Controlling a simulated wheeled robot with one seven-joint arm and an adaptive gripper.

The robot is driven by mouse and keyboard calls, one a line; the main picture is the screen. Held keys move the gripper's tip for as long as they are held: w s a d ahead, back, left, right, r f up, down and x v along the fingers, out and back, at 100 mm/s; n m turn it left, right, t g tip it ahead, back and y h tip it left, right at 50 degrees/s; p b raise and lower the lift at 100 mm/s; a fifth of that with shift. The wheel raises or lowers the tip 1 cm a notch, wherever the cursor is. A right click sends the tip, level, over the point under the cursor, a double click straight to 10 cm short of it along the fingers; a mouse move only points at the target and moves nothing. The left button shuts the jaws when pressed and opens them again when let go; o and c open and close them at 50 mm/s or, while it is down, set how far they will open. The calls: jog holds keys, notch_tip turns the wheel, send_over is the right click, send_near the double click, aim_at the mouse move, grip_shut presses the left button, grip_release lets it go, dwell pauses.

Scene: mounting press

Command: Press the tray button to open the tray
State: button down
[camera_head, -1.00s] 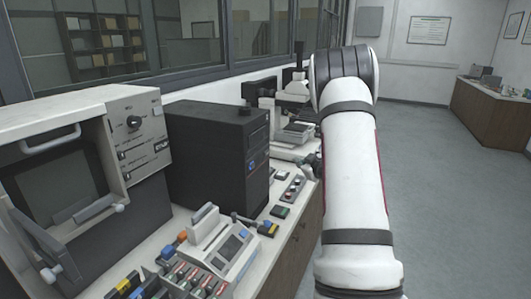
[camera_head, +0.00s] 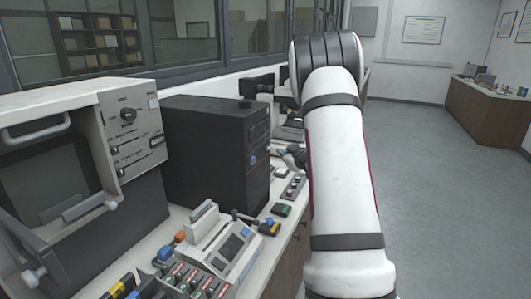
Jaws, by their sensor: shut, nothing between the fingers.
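A black box-shaped machine (camera_head: 205,145) stands on the bench at the middle left, with a small blue round mark or button (camera_head: 252,161) on its narrow front face. I cannot tell for certain which control is the tray button, and no open tray shows. My white arm reaches forward at the centre right and hides part of the bench. My gripper (camera_head: 290,153) shows only as a small dark shape left of the arm, to the right of the black machine's front and apart from it in the picture. It looks shut, with nothing seen in it.
A large white-and-grey machine (camera_head: 128,130) with a knob and handle stands at left. A light-grey device (camera_head: 215,245) with a screen sits in front. A small control box (camera_head: 293,186) lies near the bench edge. The floor (camera_head: 430,190) at right is clear.

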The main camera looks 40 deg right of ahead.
jog(key=shift+w+a+r, duration=0.1)
jog(key=shift+w+a, duration=0.25)
jog(key=shift+w, duration=0.4)
jog(key=shift+w, duration=0.1)
dwell(0.9)
jog(key=shift+w+a, duration=0.15)
jog(key=shift+w, duration=0.15)
jog(key=shift+w+a+b, duration=0.15)
jog(key=shift+w+b, duration=0.15)
jog(key=shift+w, duration=0.1)
dwell(0.9)
jog(key=shift+s+d+p, duration=0.3)
jog(key=shift+s+p, duration=0.15)
jog(key=shift+s, duration=0.35)
jog(key=s, duration=0.1)
jog(key=s+d+p, duration=0.1)
jog(key=s, duration=0.1)
jog(key=s+d+p, duration=0.1)
jog(key=shift+s, duration=0.3)
